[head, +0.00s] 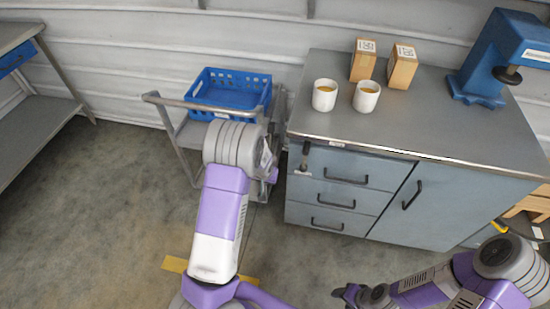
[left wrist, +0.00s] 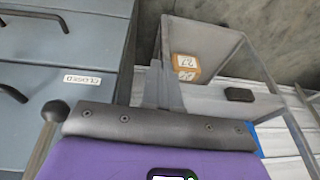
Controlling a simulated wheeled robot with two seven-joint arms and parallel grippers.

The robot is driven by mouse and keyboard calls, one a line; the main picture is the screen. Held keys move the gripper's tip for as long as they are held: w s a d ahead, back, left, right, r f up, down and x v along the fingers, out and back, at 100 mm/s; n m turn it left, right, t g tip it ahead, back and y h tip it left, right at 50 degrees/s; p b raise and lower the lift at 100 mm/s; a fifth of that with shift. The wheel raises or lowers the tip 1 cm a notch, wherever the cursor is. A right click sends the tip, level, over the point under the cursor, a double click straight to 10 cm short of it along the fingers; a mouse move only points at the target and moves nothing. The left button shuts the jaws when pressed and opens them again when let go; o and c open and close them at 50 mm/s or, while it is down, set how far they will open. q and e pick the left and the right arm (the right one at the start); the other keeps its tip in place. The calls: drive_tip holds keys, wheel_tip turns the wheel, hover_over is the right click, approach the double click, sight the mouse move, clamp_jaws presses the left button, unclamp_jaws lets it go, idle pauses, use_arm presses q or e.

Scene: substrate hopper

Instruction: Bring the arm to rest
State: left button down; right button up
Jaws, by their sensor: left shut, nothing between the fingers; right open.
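My left arm rises from the bottom middle of the head view, in front of the cart. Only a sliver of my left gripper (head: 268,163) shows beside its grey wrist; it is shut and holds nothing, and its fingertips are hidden. My right arm comes in low at the right. My right gripper (head: 358,294) is open and empty at the bottom edge, over the floor in front of the cabinet. Only part of its dark fingers shows.
A cart (head: 168,112) with a blue crate (head: 228,104) stands close behind my left arm. The cabinet (head: 350,175) beside it bears two cups (head: 325,95) (head: 366,96), two wooden blocks (head: 363,60) (head: 402,67) and a blue press (head: 500,60). The floor (head: 90,220) at left is clear.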

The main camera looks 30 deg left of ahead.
use_arm(q)
drive_tip(key=s+d+f+g+h+p, duration=0.1)
drive_tip(key=s+d+f+h, duration=0.2)
drive_tip(key=s+d, duration=0.7)
drive_tip(key=s+d+f+g+h+p, duration=0.1)
drive_tip(key=s+d+f+h+p, duration=0.1)
drive_tip(key=s+d, duration=0.9)
drive_tip(key=shift+s+f+h, duration=0.4)
drive_tip(key=shift+s+f, duration=0.05)
drive_tip(key=shift+s, duration=0.6)
